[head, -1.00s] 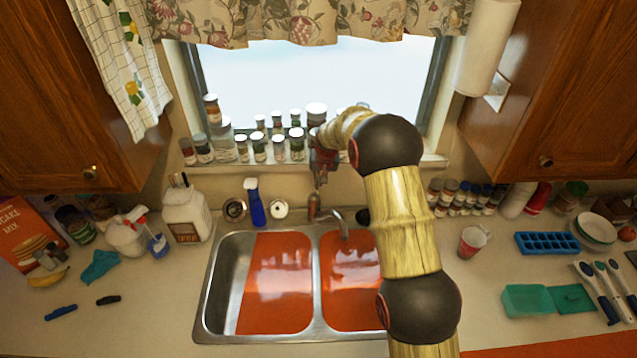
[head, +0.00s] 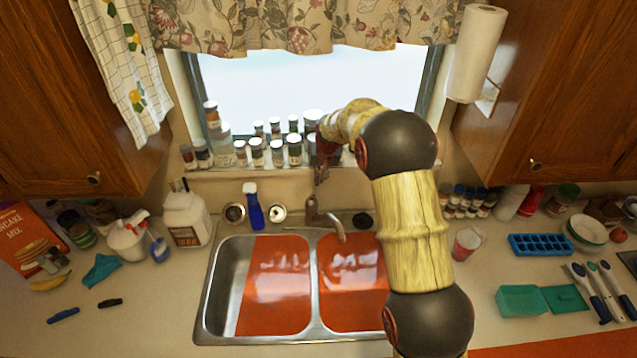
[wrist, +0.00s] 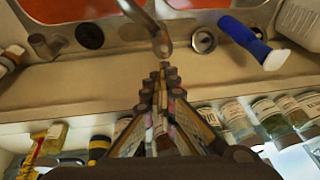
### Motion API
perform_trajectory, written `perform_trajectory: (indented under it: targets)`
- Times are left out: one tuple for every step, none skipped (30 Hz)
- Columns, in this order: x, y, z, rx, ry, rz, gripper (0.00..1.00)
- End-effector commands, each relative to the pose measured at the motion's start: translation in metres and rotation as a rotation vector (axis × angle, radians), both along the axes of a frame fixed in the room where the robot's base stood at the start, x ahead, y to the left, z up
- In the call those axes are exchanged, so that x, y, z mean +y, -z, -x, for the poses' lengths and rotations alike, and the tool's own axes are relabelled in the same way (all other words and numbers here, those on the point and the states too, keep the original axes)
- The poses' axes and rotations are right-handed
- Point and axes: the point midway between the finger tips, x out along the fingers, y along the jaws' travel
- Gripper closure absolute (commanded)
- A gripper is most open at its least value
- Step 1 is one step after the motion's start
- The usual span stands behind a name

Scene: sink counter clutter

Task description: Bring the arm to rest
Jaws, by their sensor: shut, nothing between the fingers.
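My arm rises from the bottom right of the head view and bends over the sink's right side toward the window. My gripper (head: 321,172) points down in front of the window sill, above and behind the faucet (head: 335,228). In the wrist view my gripper (wrist: 163,72) is shut, its fingers together with nothing between them. The faucet (wrist: 160,38) shows just beyond the fingertips in that view, and I cannot tell the exact gap. My arm hides part of the sink's right side and the counter behind it.
Several spice jars (head: 276,152) stand on the sill close to my gripper. A red cup (head: 466,243) and a blue ice tray (head: 540,245) are on the right counter.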

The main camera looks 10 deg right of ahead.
Motion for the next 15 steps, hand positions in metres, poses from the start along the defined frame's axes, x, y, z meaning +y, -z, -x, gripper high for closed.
perform_trajectory:
  targets:
    - [0.0, -0.007, 0.001, -0.001, 0.0, 0.0, 1.0]
    - [0.0, -0.009, 0.002, -0.001, 0.0, 0.0, 1.0]
    - [-0.001, -0.011, 0.002, -0.001, 0.0, 0.0, 1.0]
    - [-0.001, -0.013, 0.003, -0.001, 0.0, 0.0, 1.0]
    - [-0.001, -0.014, 0.003, -0.001, 0.0, 0.0, 1.0]
    - [-0.001, -0.015, 0.003, 0.0, 0.0, 0.0, 1.0]
    - [-0.001, -0.015, 0.003, 0.0, 0.0, 0.0, 1.0]
    - [-0.001, -0.015, 0.004, 0.0, 0.0, 0.0, 1.0]
    - [-0.001, -0.015, 0.004, 0.0, -0.003, 0.001, 1.0]
    - [-0.001, -0.015, 0.005, 0.005, -0.008, 0.003, 1.0]
    - [-0.001, -0.014, 0.007, 0.014, -0.014, 0.004, 1.0]
    - [-0.001, -0.01, 0.013, 0.029, -0.02, 0.006, 1.0]
    - [-0.001, -0.006, 0.017, 0.041, -0.024, 0.007, 1.0]
    - [0.0, -0.001, 0.023, 0.055, -0.027, 0.008, 1.0]
    - [0.0, 0.006, 0.032, 0.077, -0.033, 0.009, 1.0]
